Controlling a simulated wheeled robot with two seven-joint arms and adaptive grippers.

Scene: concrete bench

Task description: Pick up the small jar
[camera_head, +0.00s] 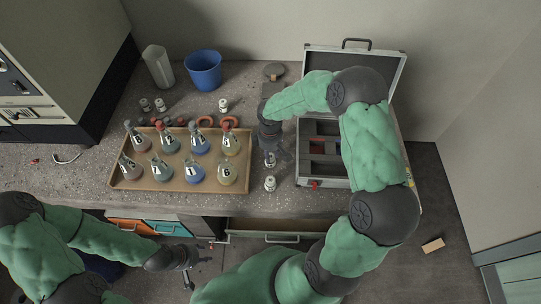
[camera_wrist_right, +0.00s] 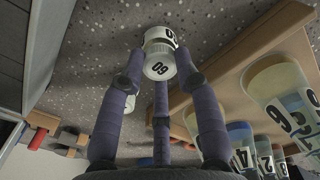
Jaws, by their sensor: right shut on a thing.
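A small white jar (camera_head: 270,160) sits at the fingers of my right gripper (camera_head: 273,154), just left of the open case. In the wrist view, another white object (camera_wrist_right: 130,103) is partly hidden behind a finger. My left gripper (camera_head: 188,268) is low in front of the bench, empty, its fingers apart.
A tray (camera_head: 118,179) of numbered flasks stands left of the right gripper. The open case (camera_head: 325,182) stands to its right. A blue bucket (camera_head: 203,70), a clear beaker (camera_head: 158,66) and more small jars (camera_head: 224,105) are at the back. A drawer (camera_head: 265,238) is below the bench edge.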

